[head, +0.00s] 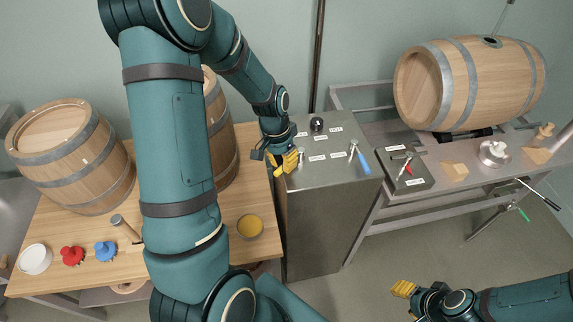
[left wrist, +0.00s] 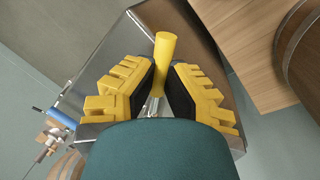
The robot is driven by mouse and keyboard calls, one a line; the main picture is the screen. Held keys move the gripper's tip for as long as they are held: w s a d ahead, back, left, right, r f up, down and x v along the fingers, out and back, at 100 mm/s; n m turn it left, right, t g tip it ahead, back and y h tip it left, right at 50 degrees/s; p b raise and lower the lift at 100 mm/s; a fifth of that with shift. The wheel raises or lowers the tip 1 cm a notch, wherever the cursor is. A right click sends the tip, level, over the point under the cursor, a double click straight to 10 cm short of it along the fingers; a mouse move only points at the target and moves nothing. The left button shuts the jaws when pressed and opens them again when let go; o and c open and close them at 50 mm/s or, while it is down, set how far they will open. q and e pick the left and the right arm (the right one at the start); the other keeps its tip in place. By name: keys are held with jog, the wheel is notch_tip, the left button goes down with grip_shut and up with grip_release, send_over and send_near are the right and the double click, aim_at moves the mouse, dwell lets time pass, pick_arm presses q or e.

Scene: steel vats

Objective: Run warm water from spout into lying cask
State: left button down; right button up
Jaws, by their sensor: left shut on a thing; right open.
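A wooden lying cask (head: 470,85) with steel hoops rests on its side on the metal stand at the right. A thin grey spout (head: 504,16) comes down from above to the bung hole on its top. My left gripper (head: 288,162) is at the left side of the steel control cabinet's top (head: 330,175). It is shut on a yellow handle (left wrist: 165,55), seen between its fingers in the left wrist view. A lever with a blue handle (head: 361,158) stands on the same cabinet. My right gripper (head: 406,290) is open and empty, low over the floor.
A black knob (head: 317,124) is on the cabinet's back. A small box (head: 405,168) with a red-handled lever sits on the stand.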

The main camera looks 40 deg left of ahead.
pick_arm(q)
jog(key=shift+s+a+f, duration=0.1)
jog(key=shift+s+f, duration=0.05)
jog(key=shift+s, duration=0.05)
dwell(0.3)
jog(key=c, duration=1)
grip_release()
jog(key=shift+w, duration=0.1)
jog(key=shift+o, duration=0.2)
jog(key=shift+r, duration=0.2)
jog(key=shift+w+a+r, duration=0.1)
jog(key=shift+w+r, duration=0.05)
jog(key=shift+r, duration=0.1)
notch_tip(320, 180, up, 11)
jog(key=a, duration=0.2)
jog(key=shift+a, duration=0.1)
